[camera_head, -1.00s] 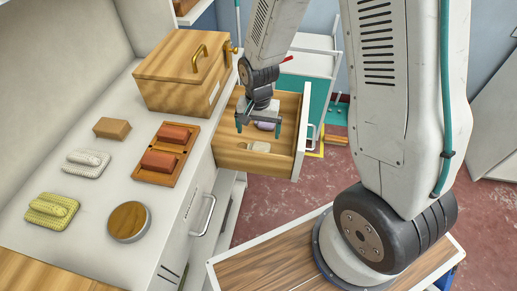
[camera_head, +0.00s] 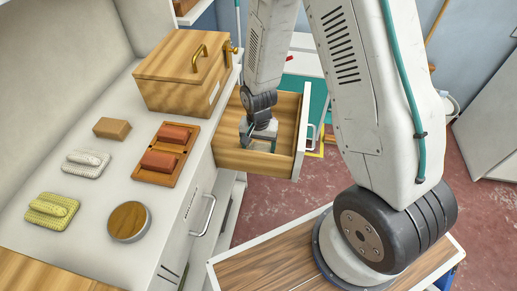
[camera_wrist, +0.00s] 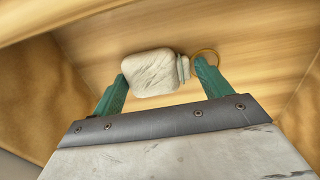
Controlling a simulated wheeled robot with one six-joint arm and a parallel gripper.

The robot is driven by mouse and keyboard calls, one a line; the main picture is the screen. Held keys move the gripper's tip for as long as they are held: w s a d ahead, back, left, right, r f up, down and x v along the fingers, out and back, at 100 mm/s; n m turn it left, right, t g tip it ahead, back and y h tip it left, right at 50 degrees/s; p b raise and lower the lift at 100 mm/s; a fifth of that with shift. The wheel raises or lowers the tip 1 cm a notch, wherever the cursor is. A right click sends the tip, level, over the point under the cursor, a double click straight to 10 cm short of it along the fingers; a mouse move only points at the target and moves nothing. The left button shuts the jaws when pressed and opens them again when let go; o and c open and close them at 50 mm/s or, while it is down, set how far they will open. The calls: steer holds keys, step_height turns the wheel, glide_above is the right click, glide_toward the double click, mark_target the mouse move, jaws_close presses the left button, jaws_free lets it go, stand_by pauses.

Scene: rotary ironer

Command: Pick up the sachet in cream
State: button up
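The cream sachet (camera_wrist: 150,72) lies on the wooden floor of the open drawer (camera_head: 235,160) in the wrist view. It has a narrow neck on its right side and a thin ring (camera_wrist: 207,54) beyond that. My gripper (camera_wrist: 160,85) is open, with one teal finger at the sachet's left end and the other by the neck and ring on the right. I cannot tell whether the fingers touch it. In the head view my gripper (camera_head: 260,145) is down inside the drawer, and the sachet is hidden there.
The drawer walls stand close around my gripper. On the counter are a wooden box (camera_head: 180,85) with a brass handle, a rack with two red blocks (camera_head: 165,152), a brown block (camera_head: 112,128), a grey pad (camera_head: 86,163), a yellow pad (camera_head: 52,209) and a round wooden-topped tin (camera_head: 129,221).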

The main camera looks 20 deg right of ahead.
steer(key=c, duration=0.4)
steer(key=shift+r, duration=0.1)
